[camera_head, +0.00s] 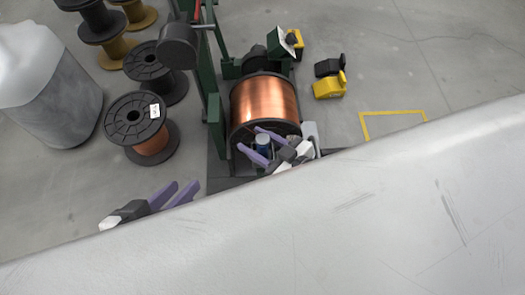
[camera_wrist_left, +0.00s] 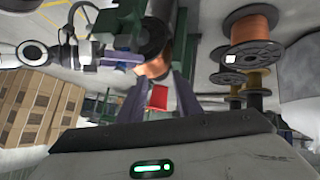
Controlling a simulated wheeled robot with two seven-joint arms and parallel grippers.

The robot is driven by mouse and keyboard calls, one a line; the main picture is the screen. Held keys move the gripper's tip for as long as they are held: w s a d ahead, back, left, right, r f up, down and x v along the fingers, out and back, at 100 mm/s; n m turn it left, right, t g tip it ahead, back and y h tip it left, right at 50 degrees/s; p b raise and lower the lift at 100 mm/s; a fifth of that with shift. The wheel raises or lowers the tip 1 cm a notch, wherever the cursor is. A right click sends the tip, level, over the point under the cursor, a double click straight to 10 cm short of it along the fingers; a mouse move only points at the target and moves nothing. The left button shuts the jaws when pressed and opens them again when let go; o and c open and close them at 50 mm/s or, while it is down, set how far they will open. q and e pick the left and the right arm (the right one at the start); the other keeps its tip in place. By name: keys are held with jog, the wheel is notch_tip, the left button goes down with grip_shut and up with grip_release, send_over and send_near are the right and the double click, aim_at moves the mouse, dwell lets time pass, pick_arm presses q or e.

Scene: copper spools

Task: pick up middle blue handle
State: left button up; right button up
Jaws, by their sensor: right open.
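A small blue part with a grey round top, apparently the middle blue handle (camera_head: 263,147), stands at the near end of a large copper spool (camera_head: 264,98) in the head view. My right gripper (camera_head: 249,139) is open, with its purple fingers on either side of the blue part; I cannot tell whether they touch it. My left gripper (camera_head: 186,183) is open and empty, lower left of the spool. Its fingers (camera_wrist_left: 160,80) stand apart in the left wrist view, with a red part (camera_wrist_left: 158,98) showing between them, seemingly beyond. The handle's lower part is hidden.
A pale grey surface (camera_head: 300,230) covers the lower head view. Dark spools (camera_head: 139,123) stand left, beside a white container (camera_head: 45,90). A green frame (camera_head: 214,110) holds the copper spool. Yellow-black blocks (camera_head: 329,88) lie right. The floor at the right is mostly clear.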

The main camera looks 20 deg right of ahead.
jog(key=shift+w+a+f, duration=0.2)
jog(key=shift+w+a, duration=0.1)
jog(key=shift+w, duration=0.3)
grip_shut()
